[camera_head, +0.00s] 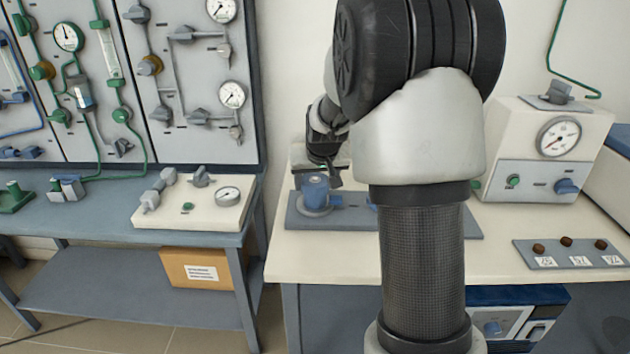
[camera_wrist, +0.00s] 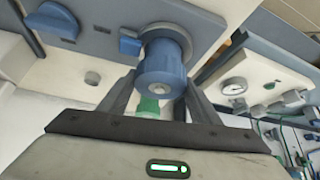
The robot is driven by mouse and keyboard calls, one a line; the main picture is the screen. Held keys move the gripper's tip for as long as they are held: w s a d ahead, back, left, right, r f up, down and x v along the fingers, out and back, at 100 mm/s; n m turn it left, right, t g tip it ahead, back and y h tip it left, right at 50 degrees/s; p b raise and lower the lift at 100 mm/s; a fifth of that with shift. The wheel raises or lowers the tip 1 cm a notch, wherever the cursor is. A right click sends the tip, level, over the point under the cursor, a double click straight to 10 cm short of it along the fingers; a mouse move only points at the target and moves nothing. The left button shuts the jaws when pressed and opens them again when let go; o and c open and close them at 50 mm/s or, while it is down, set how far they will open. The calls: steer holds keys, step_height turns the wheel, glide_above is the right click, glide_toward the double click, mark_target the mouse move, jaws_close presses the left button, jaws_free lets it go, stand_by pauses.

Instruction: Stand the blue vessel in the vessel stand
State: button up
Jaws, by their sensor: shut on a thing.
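The blue vessel (camera_head: 316,190) is a short upright cylinder at a grey-blue base plate (camera_head: 298,224), which looks like the vessel stand. In the wrist view the blue vessel (camera_wrist: 160,72) lies between my fingers, with a round grey collar (camera_wrist: 167,33) around its far end. I cannot tell whether it is fully seated there. My gripper (camera_head: 325,178) reaches down to the vessel from above and behind. In the wrist view my gripper (camera_wrist: 160,98) has a finger on each side and is shut on the vessel. My arm hides the right part of the plate.
A blue knob (camera_wrist: 130,42) sits beside the collar. A cream gauge box (camera_head: 545,150) stands at the back right, and a strip with three brown lumps (camera_head: 570,253) lies at the right. The white table front (camera_head: 330,265) is clear. A gauge panel bench (camera_head: 110,225) stands left.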

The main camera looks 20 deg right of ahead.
steer(key=shift+r, duration=0.1)
steer(key=o, duration=1.5)
steer(key=shift+f, duration=0.2)
steer(key=p+v, duration=0.4)
steer(key=v, duration=1.4)
steer(key=s+a+n+y, duration=0.1)
steer(key=s+a, duration=0.4)
steer(key=s, duration=0.7)
steer(key=s+a+n, duration=0.1)
steer(key=s+a, duration=0.4)
steer(key=s, duration=0.7)
step_height(320, 180, up, 20)
steer(key=p, duration=2)
steer(key=shift+a+r+g, duration=0.2)
steer(key=shift+a+g, duration=0.05)
steer(key=shift+g, duration=0.15)
